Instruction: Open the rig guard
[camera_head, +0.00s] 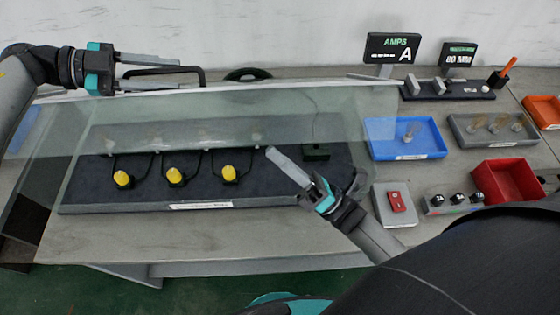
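The rig guard (340,110) is a clear, slightly green panel in front of and over the dark rig bed (270,185). I cannot tell its exact tilt or how far it is open. A black bar handle (203,77) shows at its upper edge on the left. My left gripper (189,76) is at this handle with its two fingers apart, one on each side of the bar in the picture. Contact is unclear. My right gripper (268,150) points up and left over the right part of the rig, low before the panel. Its finger gap is hidden.
Several yellow-capped plugs (175,176) sit on the rig bed. At the right are a blue tray (405,155), a grey tray (465,138), a red bin (507,180) and a red switch box (396,201). The bench front (200,245) is clear.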

